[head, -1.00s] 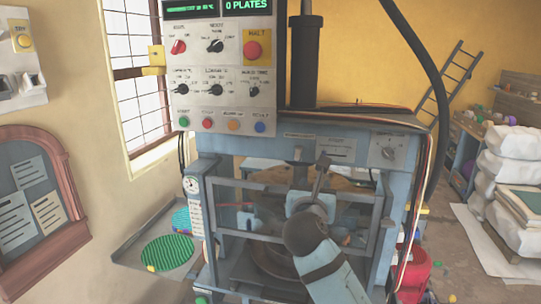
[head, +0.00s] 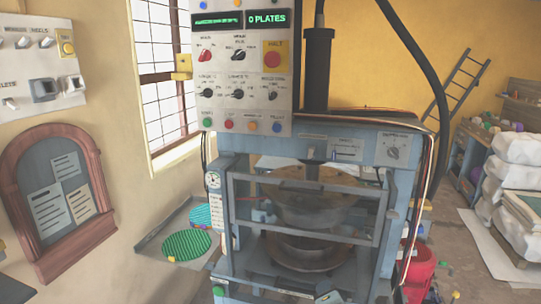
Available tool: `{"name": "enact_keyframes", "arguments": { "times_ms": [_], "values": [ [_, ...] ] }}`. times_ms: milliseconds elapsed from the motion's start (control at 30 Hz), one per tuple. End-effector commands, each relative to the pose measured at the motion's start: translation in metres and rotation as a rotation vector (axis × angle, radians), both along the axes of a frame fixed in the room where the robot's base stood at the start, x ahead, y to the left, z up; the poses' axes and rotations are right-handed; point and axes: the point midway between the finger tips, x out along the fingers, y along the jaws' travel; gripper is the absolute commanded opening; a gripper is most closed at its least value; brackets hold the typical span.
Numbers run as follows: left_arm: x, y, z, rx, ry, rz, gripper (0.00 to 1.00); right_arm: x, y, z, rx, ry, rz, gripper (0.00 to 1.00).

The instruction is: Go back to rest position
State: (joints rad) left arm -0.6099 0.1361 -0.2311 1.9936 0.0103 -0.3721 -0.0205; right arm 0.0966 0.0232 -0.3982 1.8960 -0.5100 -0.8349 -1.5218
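The plate press (head: 300,143) stands in the middle of the head view, with a barred guard (head: 305,232) across its front. Behind the guard are the round upper mould (head: 305,205) and the lower mould (head: 300,252), with a gap between them. A small grey-blue part at the bottom edge, below the guard, looks like the top of my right gripper (head: 328,297). Its fingers cannot be made out, and it appears clear of the guard. My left gripper is not in view.
The control panel (head: 242,75) with knobs and a red button stands above the press; its display reads 0 PLATES. A tray (head: 165,222) with green and blue round pieces juts out at left. A red bin (head: 420,270) and white sacks (head: 515,160) stand at right.

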Motion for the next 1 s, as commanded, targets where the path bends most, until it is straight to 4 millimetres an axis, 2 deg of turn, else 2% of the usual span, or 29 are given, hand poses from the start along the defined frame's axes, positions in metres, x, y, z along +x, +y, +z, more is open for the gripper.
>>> {"name": "enact_keyframes", "arguments": {
  "times_ms": [33,100,167,200,333,400,500,600,700,1000],
  "values": [
    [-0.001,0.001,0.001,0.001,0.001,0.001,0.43,-0.024,-0.006,-0.034,0.159,0.050,-0.023,0.40],
    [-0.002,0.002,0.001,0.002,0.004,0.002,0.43,-0.056,-0.011,-0.072,0.404,0.108,-0.071,0.40],
    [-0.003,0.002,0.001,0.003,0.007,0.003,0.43,-0.085,-0.017,-0.101,0.611,0.160,-0.129,0.40],
    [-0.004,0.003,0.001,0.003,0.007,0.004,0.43,-0.106,-0.021,-0.119,0.750,0.194,-0.173,0.40],
    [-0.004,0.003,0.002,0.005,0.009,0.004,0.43,-0.175,-0.035,-0.165,1.177,0.295,-0.348,0.40],
    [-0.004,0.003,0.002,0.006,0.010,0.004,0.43,-0.208,-0.042,-0.182,1.376,0.337,-0.447,0.40],
    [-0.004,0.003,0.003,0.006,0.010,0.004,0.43,-0.245,-0.051,-0.197,1.593,0.375,-0.572,0.40],
    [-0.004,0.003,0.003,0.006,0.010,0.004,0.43,-0.269,-0.056,-0.205,1.733,0.394,-0.657,0.40],
    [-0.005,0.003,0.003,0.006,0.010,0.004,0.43,-0.279,-0.059,-0.208,1.800,0.400,-0.699,0.40],
    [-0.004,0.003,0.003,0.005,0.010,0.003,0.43,-0.280,-0.059,-0.208,1.814,0.401,-0.707,0.40]
  ]
}}
